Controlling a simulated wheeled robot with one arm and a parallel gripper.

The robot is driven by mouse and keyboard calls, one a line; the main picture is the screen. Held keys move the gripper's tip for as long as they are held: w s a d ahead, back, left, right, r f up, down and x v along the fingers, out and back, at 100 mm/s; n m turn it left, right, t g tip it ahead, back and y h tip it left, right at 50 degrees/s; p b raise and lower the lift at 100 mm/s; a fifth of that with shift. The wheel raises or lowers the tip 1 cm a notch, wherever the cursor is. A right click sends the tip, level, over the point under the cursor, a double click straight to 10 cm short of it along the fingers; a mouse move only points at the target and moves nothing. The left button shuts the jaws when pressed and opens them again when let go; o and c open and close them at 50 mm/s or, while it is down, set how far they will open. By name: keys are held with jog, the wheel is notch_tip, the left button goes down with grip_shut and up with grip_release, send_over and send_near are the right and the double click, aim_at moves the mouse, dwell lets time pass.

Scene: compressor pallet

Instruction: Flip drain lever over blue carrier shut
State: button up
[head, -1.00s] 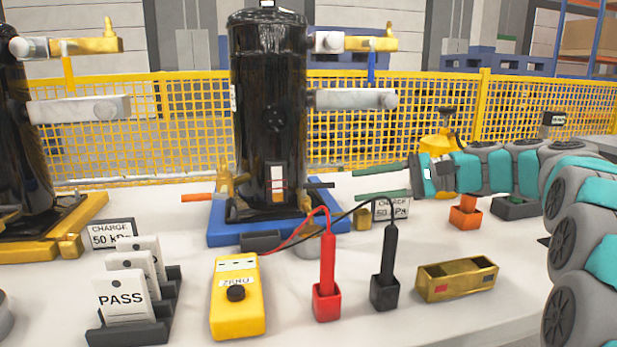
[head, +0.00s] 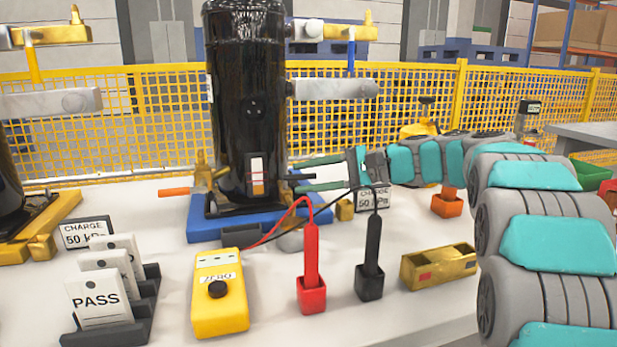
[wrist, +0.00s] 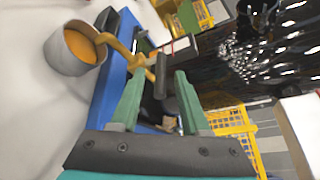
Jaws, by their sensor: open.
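The blue carrier (head: 207,231) sits on the white table under a tall black compressor. A short dark lever (head: 299,177) sticks out to the right, low on the compressor above the carrier. It shows in the wrist view as a dark bar (wrist: 161,82) near a brass spout (wrist: 132,55). The spout reaches over a grey cup (wrist: 72,55) holding orange liquid. My gripper (head: 294,178) is open, with its green fingers pointing left. In the wrist view the lever lies between the fingertips, with gaps on both sides.
A yellow meter (head: 220,300), red probe (head: 312,270) and black probe (head: 372,260) stand in front. A brass box (head: 438,266) is at right. Yellow fencing (head: 420,90) runs behind.

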jog(key=shift+c, duration=0.2)
grip_shut()
jog(key=shift+r+p, duration=0.1)
jog(key=shift+p, duration=0.3)
jog(key=shift+w+a+r+n+g+p, duration=0.1)
jog(key=shift+w+n+g+p, duration=0.1)
jog(key=shift+n+g+p, duration=0.4)
jog(key=shift+g, duration=0.3)
jog(key=shift+f, duration=0.25)
